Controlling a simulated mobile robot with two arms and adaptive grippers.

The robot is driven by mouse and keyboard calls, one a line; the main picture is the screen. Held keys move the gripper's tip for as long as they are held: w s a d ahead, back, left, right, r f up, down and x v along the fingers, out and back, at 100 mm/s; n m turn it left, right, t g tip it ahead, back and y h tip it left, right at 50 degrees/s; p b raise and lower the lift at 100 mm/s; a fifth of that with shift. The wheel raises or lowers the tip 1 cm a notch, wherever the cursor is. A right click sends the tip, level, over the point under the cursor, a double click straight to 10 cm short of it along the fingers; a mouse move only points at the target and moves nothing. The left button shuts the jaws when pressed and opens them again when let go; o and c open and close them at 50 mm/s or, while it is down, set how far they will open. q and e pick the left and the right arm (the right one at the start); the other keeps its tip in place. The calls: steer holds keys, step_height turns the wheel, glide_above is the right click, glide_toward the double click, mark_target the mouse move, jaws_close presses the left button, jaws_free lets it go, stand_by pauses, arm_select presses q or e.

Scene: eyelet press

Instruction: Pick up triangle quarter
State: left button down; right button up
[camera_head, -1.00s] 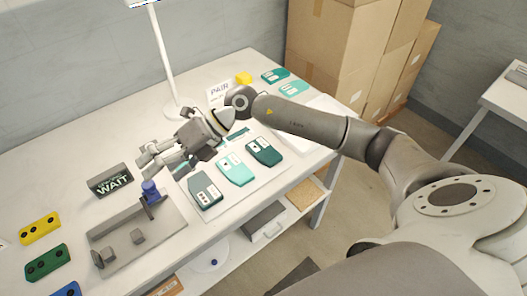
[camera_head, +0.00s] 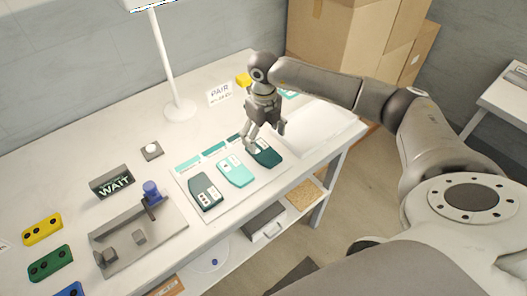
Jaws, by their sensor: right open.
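Three flat quarter pieces lie in a row on a pale mat (camera_head: 226,203): a grey-teal one (camera_head: 205,193) at left, a light teal one (camera_head: 236,171) in the middle and a dark teal one (camera_head: 268,158) at right. Each has small pale and dark marks; the shapes are too small to tell which is the triangle. My right gripper (camera_head: 263,140) is open and points down at the dark teal piece, its fingers covering part of it. Whether it touches the piece I cannot tell. My left gripper is not in view.
A grey press fixture (camera_head: 125,240) with a blue knob (camera_head: 152,190) stands left of the mat, near a WAIT sign (camera_head: 112,182). A lamp post (camera_head: 168,70) and a PAIR card (camera_head: 219,93) stand behind. A white tray (camera_head: 335,118) lies at right. Yellow, green and blue pieces lie far left.

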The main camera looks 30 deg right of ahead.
mark_target(263, 152)
steer(key=shift+s+a+f, duration=0.1)
steer(key=shift+f, duration=0.25)
step_height(263, 152, down, 4)
steer(key=shift+s+a+r+p, duration=0.15)
steer(key=shift+r+p, duration=0.05)
steer(key=shift+p, duration=0.85)
steer(key=shift+f, duration=0.5)
steer(key=c, duration=1.1)
steer(key=shift+o, duration=0.2)
steer(key=shift+r, duration=0.1)
